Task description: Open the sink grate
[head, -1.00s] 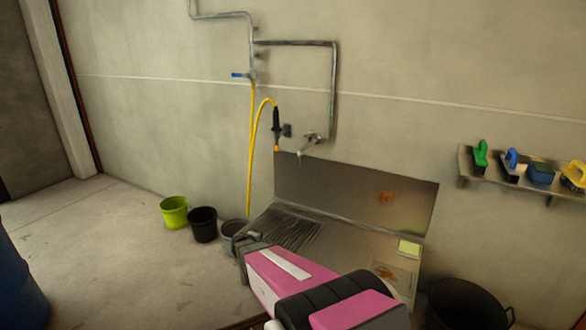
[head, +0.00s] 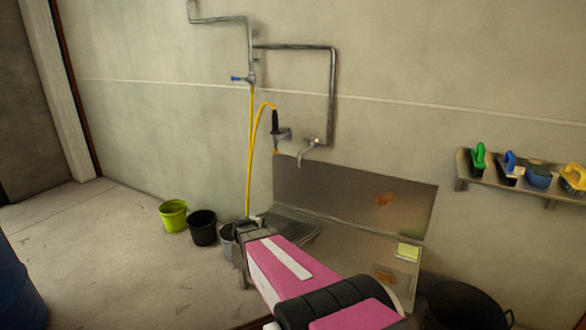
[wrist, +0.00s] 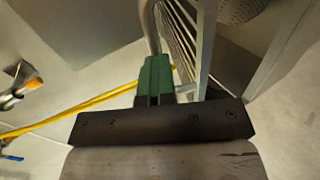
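The sink grate (head: 292,222) is a metal rack of parallel bars at the left part of the steel sink (head: 352,245). In the wrist view the grate (wrist: 182,35) shows steeply from the side, tilted up from the basin, with the round drain (wrist: 240,10) visible beside it. My gripper (wrist: 155,75) has green fingers that appear closed around the tube of the grate's frame; the exact contact is partly hidden. In the head view my gripper (head: 252,230) is at the grate's front left, and my pink arm hides part of the sink.
Green (head: 173,215), black (head: 203,227) and grey (head: 227,238) buckets stand left of the sink. A yellow hose (head: 250,150) and a tap (head: 308,150) hang above it. A shelf with brushes (head: 515,180) is at right. A black tub (head: 465,305) stands below.

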